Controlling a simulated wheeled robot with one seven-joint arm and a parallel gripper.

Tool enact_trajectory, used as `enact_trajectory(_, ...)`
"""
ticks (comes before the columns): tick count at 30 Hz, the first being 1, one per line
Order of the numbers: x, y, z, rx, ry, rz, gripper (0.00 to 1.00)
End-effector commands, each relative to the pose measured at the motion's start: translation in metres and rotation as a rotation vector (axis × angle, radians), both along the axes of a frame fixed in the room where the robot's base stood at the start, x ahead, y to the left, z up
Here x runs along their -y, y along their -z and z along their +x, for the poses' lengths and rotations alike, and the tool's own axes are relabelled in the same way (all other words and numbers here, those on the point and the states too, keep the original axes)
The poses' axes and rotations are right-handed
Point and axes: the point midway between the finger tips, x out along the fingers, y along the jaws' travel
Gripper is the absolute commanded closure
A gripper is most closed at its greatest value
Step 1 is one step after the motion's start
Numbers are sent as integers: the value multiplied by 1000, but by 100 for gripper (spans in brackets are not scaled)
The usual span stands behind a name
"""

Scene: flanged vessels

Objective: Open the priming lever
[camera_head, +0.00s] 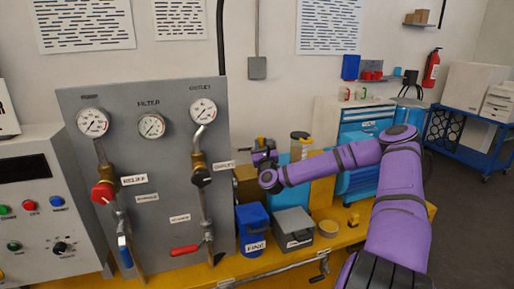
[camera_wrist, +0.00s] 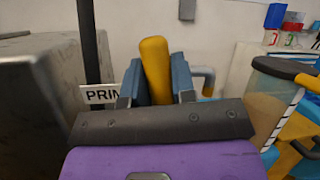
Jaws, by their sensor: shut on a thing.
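The priming lever (camera_wrist: 154,55) shows as a thick yellow handle, roughly upright, in the middle of the wrist view. My gripper (camera_wrist: 157,80) has one blue finger on each side of it and is shut on it. A white label reading "PRIM" (camera_wrist: 101,94) is partly hidden behind the left finger. In the head view my gripper (camera_head: 264,154) is just right of the grey gauge panel, and the lever there is too small and covered to make out clearly.
The grey gauge panel (camera_head: 150,235) with valves stands left of my gripper. A blue "FINE" bin (camera_head: 252,234) and a grey box (camera_head: 293,228) sit on the yellow bench below. A clear container with a dark lid (camera_wrist: 265,100) is close on the right in the wrist view.

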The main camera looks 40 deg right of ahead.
Motion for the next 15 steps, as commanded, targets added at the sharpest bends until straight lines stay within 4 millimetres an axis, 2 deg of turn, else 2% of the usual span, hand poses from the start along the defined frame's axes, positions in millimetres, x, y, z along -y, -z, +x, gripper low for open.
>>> enact_trajectory(6,9,1,-3,30,0,117,100)
enact_trajectory(15,15,1,-5,49,0,184,100)
